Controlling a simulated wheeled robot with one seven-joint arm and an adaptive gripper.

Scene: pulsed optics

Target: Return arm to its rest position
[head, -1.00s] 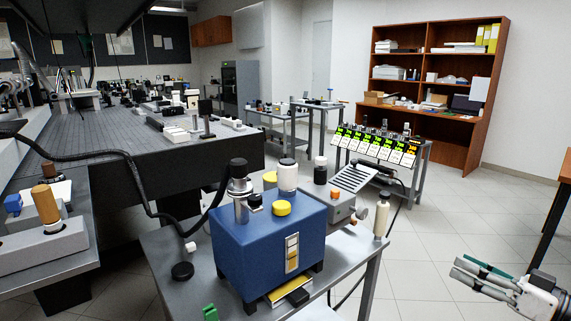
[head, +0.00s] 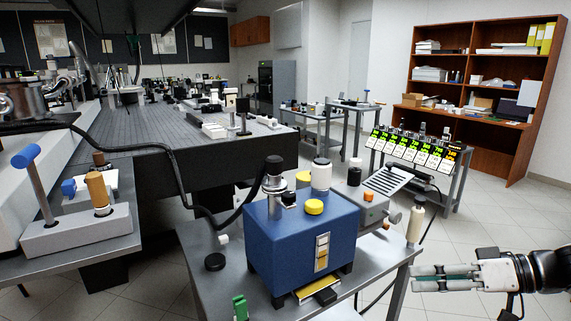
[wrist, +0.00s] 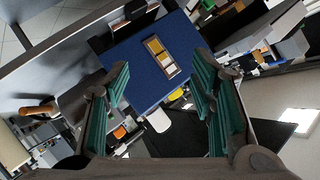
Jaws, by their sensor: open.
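My gripper (head: 415,279) is at the lower right of the head view, pointing left toward the small metal table (head: 207,243). In the wrist view my gripper (wrist: 160,92) is open, its two green-padded fingers well apart with nothing between them in its grasp. The blue box (head: 285,243) stands on the small table, left of the gripper and apart from it in the head view. The blue box (wrist: 142,65) also shows beyond the fingers in the wrist view. My arm shows at the right edge of the head view.
Bottles and yellow-capped jars stand on and behind the blue box. A white-bodied bottle (head: 416,222) stands at the table's right edge, near my gripper. A large optical table (head: 130,146) fills the left. A wooden bookcase (head: 480,135) stands back right. Tiled floor is open at right.

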